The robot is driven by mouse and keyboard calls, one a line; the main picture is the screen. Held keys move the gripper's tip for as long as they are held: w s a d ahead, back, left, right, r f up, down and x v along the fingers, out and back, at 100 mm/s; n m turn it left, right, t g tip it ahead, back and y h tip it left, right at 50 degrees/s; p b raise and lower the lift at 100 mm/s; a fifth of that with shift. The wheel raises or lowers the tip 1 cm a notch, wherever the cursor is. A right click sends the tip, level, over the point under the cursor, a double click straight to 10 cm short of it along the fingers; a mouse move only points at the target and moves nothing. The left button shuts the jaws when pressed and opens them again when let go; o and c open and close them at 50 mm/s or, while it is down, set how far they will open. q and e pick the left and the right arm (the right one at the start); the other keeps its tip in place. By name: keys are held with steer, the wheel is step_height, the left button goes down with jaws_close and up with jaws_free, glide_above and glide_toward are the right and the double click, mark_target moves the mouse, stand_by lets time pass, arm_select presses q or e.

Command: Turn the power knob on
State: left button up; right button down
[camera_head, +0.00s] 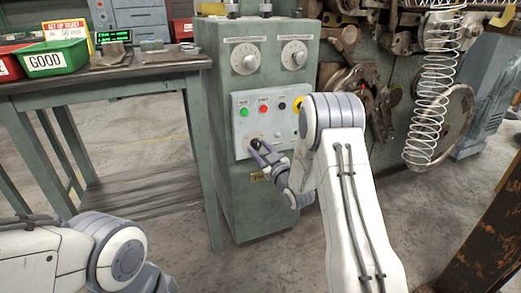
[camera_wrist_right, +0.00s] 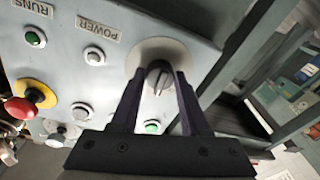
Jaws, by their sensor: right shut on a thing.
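The power knob is a dark grey knob (camera_wrist_right: 160,78) on a round pale plate, near a label reading POWER in the right wrist view. It sits low on the light control panel (camera_head: 240,128) of the green machine cabinet in the head view. My right gripper (camera_wrist_right: 161,80) has its two dark fingers on either side of the knob and is shut on it. In the head view the right gripper (camera_head: 257,146) reaches the panel from the lower right and partly hides the knob. My left arm shows at the lower left, but its gripper is out of view.
A green button (camera_head: 244,112) and a red button (camera_head: 263,109) sit above the knob. A red mushroom button (camera_wrist_right: 20,108) with a yellow ring is on the same panel. A workbench (camera_head: 120,75) with a green GOOD bin (camera_head: 60,58) stands left. A wire spring (camera_head: 432,90) hangs right.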

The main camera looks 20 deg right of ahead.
steer(key=m, duration=0.6)
steer(key=shift+a+t+h, duration=0.15)
steer(key=shift+t+h, duration=0.15)
steer(key=m+h+p, duration=0.1)
steer(key=m, duration=0.4)
steer(key=shift+a, duration=0.1)
steer(key=shift+m, duration=0.4)
steer(key=shift+c, duration=2)
jaws_free()
steer(key=shift+s, duration=0.1)
steer(key=s+f+p, duration=0.1)
steer(key=s+p, duration=0.1)
steer(key=s, duration=0.8)
steer(key=shift+s+d+f, duration=0.15)
steer(key=shift+d, duration=0.05)
